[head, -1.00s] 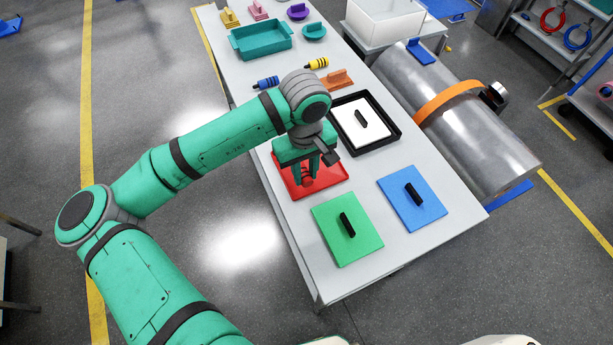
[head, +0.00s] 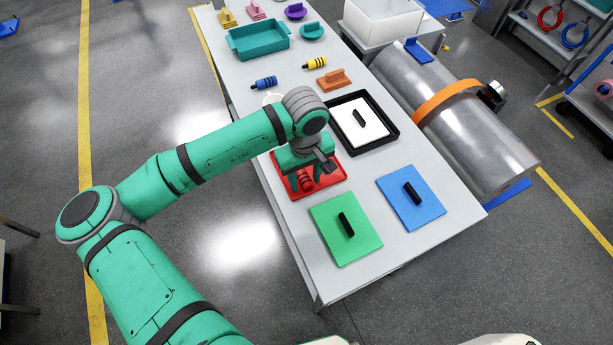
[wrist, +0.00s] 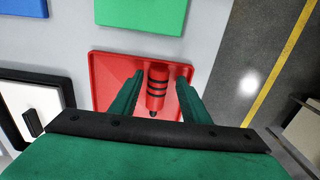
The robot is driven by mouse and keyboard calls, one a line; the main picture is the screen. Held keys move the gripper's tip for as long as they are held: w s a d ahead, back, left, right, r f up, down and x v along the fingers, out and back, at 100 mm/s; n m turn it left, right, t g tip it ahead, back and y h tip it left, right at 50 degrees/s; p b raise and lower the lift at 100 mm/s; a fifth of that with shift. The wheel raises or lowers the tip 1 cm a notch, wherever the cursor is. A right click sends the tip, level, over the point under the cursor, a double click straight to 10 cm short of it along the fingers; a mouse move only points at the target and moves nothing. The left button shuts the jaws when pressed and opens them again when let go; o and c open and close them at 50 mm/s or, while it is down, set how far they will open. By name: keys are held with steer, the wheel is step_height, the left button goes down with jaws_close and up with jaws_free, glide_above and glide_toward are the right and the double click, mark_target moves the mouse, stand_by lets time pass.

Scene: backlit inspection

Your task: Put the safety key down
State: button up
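The safety key, a red cylinder with dark bands (head: 306,182), lies in the shallow red tray (head: 335,183) near the table's left edge. In the wrist view the key (wrist: 157,88) shows its dark tip toward my gripper, inside the red tray (wrist: 103,68). My gripper (head: 305,178) is over the tray, with its fingers on either side of the key. In the wrist view my gripper (wrist: 157,100) is open, with a gap between each finger and the key. The hand hides part of the tray in the head view.
A green plate (head: 360,244) and a blue plate (head: 425,212) with black handles lie nearer the table's front end. A black-framed tray (head: 391,135) is to the right. Blue (head: 265,83) and yellow (head: 315,63) banded cylinders and an orange block (head: 334,84) lie farther back.

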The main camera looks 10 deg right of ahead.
mark_target(305, 181)
steer(key=shift+d, duration=0.1)
step_height(305, 181, up, 12)
steer(key=shift+r, duration=0.15)
stand_by(0.6)
stand_by(0.5)
